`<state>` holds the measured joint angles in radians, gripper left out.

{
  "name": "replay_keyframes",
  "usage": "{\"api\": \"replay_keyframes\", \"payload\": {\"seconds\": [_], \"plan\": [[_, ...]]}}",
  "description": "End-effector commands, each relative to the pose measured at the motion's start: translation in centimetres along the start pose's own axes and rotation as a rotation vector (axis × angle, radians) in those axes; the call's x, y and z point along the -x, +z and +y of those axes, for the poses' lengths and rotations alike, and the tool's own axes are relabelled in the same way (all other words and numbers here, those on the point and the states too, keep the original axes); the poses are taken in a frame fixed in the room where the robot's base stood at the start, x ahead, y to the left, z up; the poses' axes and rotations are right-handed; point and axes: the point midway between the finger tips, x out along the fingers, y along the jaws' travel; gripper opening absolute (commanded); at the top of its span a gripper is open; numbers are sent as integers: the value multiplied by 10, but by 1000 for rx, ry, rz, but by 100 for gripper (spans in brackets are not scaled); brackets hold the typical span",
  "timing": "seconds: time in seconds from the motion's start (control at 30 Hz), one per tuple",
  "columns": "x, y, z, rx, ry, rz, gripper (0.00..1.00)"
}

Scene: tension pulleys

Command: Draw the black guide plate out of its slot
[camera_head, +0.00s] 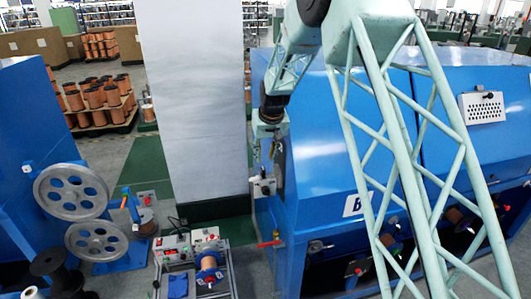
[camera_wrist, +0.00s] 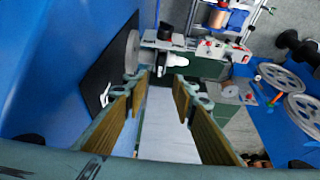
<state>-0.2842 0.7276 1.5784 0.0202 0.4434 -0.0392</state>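My gripper (camera_wrist: 162,82) shows large in the wrist view, its two fingers with yellow-brown pads spread apart and nothing between them. A flat black plate (camera_wrist: 104,72) lies against the blue cabinet side to the left of the fingertips; it looks like the guide plate, but its slot cannot be made out. The left finger is near the plate, and I cannot tell the exact gap. In the head view my gripper (camera_head: 268,150) hangs at the left end of the blue cabinet, beside a dark plate (camera_head: 279,172) that is small and partly covered.
The blue cabinet (camera_head: 312,160) stands close on the right of my gripper in the head view. A small grey fitting (camera_head: 262,187) sits just below it. Grey pulley wheels (camera_head: 72,191) and a bench device with a copper spool (camera_head: 208,268) are at lower left. A tall white panel (camera_head: 195,90) stands behind.

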Motion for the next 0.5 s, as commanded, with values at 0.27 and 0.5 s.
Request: {"api": "replay_keyframes", "payload": {"seconds": [0.27,0.5], "plan": [[-30,0,0,0,0,-1,25],[-54,0,0,0,0,0,25]]}}
